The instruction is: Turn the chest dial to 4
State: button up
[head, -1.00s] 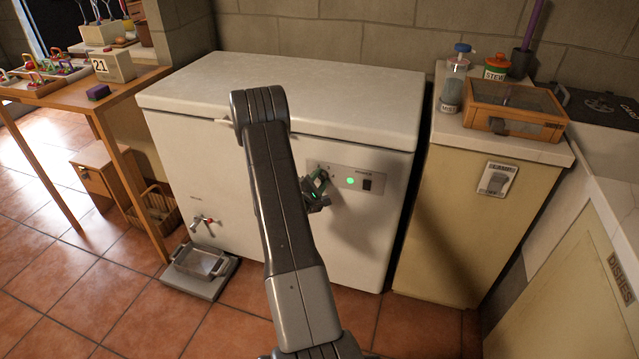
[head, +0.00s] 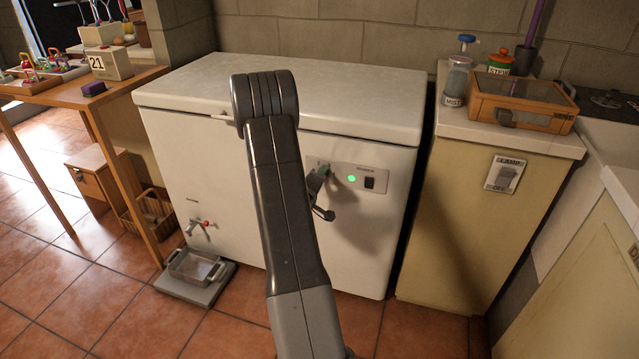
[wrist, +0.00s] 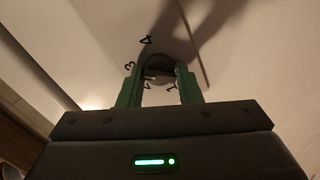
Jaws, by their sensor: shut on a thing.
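The white chest (head: 215,190) stands against the wall with its lid closed. Its control panel (head: 376,168) is on the front, upper right. My gripper (head: 324,172) is at the panel's left end, and my arm crosses in front of the chest. In the wrist view my green fingers (wrist: 160,88) are shut on the dial (wrist: 160,64), one on each side. Printed numbers surround it: 4 at the top, 3 at the left, others lower and partly hidden. I cannot tell which number the dial's mark faces. In the head view the dial is hidden by my gripper.
A green light (head: 351,178) and a dark switch (head: 369,183) sit right of the dial. A red-handled tap (head: 203,223) is low on the chest above a metal tray (head: 195,267). A cabinet (head: 465,220) stands close at the right, a wooden table (head: 120,95) at the left.

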jog(key=m+b, duration=0.4)
jog(key=m+y+b, duration=0.1)
jog(key=m+b, duration=0.4)
jog(key=shift+d+m, duration=0.2)
jog(key=shift+m, duration=0.1)
jog(key=shift+r, duration=0.1)
dwell(0.4)
jog(key=o, duration=0.9)
jog(key=shift+s, duration=0.1)
jog(key=p+v, duration=0.1)
jog(key=v, duration=0.5)
jog(key=p+v, duration=0.1)
jog(key=v, duration=0.6)
jog(key=shift+s+d, duration=0.1)
jog(key=shift+s, duration=0.3)
